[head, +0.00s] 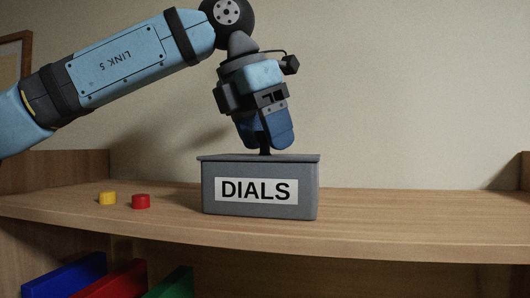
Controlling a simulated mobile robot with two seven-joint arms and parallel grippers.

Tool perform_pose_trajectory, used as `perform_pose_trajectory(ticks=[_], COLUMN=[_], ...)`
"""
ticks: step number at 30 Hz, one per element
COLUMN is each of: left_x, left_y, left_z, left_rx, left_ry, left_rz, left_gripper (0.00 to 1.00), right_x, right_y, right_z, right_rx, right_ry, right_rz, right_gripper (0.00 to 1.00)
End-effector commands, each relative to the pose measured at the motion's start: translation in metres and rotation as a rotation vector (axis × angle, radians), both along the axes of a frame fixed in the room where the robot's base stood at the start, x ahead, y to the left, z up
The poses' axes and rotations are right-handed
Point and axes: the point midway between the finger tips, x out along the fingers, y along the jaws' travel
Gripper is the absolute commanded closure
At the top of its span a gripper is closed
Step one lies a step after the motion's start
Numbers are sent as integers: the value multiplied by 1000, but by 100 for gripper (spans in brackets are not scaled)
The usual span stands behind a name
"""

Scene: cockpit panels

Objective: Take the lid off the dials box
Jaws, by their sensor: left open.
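The grey dials box (308,192) stands on the wooden shelf, with a white label reading DIALS on its front. Its flat grey lid (222,157) lies on top of the box. A thin dark knob (265,151) stands up from the middle of the lid. My left gripper (266,140) points down right over the lid, with its blue fingers at the knob. It is open, and the fingers partly hide the knob's upper part. I cannot tell whether the fingers touch the knob. My right gripper is not in view.
A yellow cap (108,198) and a red cap (141,201) sit on the wooden shelf (420,215) left of the box. The shelf right of the box is clear. Blue, red and green binders (65,277) stand below the shelf at the left.

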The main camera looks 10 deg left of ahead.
Motion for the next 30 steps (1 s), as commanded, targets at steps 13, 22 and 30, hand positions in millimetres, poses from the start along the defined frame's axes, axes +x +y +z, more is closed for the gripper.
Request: perform_pose_trajectory(ticks=[13, 22, 30], left_x=[0, 0, -1], left_y=[0, 0, -1], left_z=[0, 3, 33], left_rx=[0, -1, -3], left_ry=[-1, -2, -4], left_rz=[0, 0, 0], left_gripper=[91, 91, 91], right_x=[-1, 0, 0], right_y=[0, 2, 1], right_z=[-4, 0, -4], right_rx=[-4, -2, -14], right_ry=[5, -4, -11], right_rz=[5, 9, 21], right_gripper=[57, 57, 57])
